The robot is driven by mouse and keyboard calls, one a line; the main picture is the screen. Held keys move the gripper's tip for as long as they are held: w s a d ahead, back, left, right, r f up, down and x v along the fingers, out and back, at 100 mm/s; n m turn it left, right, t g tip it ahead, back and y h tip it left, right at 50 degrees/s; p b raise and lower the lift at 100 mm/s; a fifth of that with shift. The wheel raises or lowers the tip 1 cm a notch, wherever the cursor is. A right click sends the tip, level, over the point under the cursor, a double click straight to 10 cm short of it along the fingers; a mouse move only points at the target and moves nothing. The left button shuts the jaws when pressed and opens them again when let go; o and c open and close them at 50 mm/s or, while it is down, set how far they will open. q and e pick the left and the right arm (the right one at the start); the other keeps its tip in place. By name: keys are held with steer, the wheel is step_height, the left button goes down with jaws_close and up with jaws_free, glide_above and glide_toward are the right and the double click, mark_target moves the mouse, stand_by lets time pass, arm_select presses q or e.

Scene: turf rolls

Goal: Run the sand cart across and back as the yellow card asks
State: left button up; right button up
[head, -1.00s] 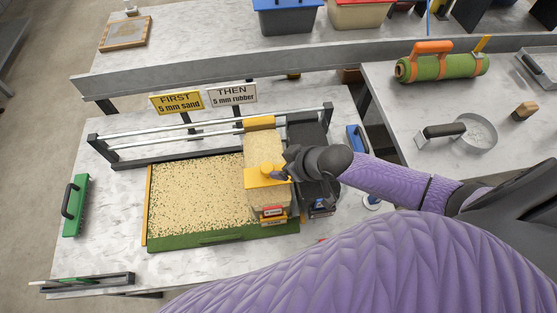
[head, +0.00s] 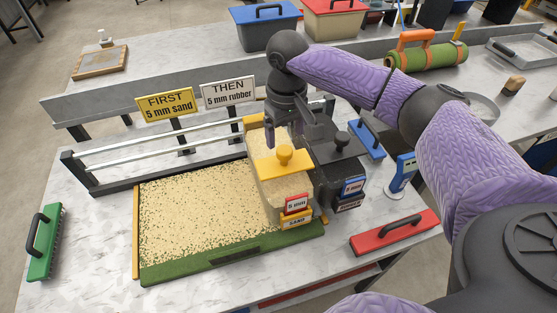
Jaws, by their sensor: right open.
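The sand cart (head: 268,190), pale with a yellow front top and a yellow knob (head: 285,152), stands at the right end of the turf bed (head: 190,262). Its labels read 5 mm and SAND. The bed left of it is covered in sand with green specks, with bare green along the front edge. The yellow card (head: 166,104) reads FIRST 5 mm sand; the white card (head: 228,92) behind reads THEN 5 mm rubber. My right gripper (head: 284,138) is open, pointing down just above and behind the knob, seemingly clear of it. My left gripper is out of view.
The dark rubber cart (head: 338,165) stands right beside the sand cart. Two rails (head: 160,140) run behind the bed. A blue gauge (head: 403,172) stands right.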

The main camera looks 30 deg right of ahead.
mark_target(284, 150)
step_height(284, 150, down, 6)
steer(key=shift+f+b, duration=0.1)
steer(key=shift+b, duration=0.6)
jaws_close()
